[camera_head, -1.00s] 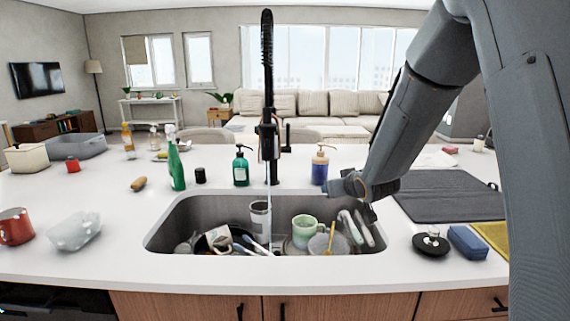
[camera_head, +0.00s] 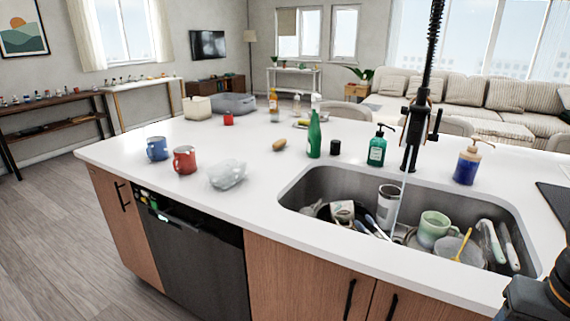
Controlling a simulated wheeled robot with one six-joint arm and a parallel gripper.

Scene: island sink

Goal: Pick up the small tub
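A small translucent, crumpled-looking container (camera_head: 227,174) sits on the white counter left of the sink; it may be the small tub. A cream box-like tub (camera_head: 197,109) stands farther back on the counter. A cloudy, clear vessel (camera_head: 462,250) with a yellow-handled tool lies in the sink. I cannot tell for sure which of these is the small tub. Only a dark part of my arm shows at the lower right corner, right of the sink. My gripper's fingers are out of view.
The sink (camera_head: 296,192) holds a green mug (camera_head: 434,229), a steel tumbler (camera_head: 388,205) and brushes. A black faucet (camera_head: 412,130) rises behind it. A red mug (camera_head: 184,160) and a blue mug (camera_head: 157,148) stand near the counter's left end. Floor (camera_head: 60,235) at the left is clear.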

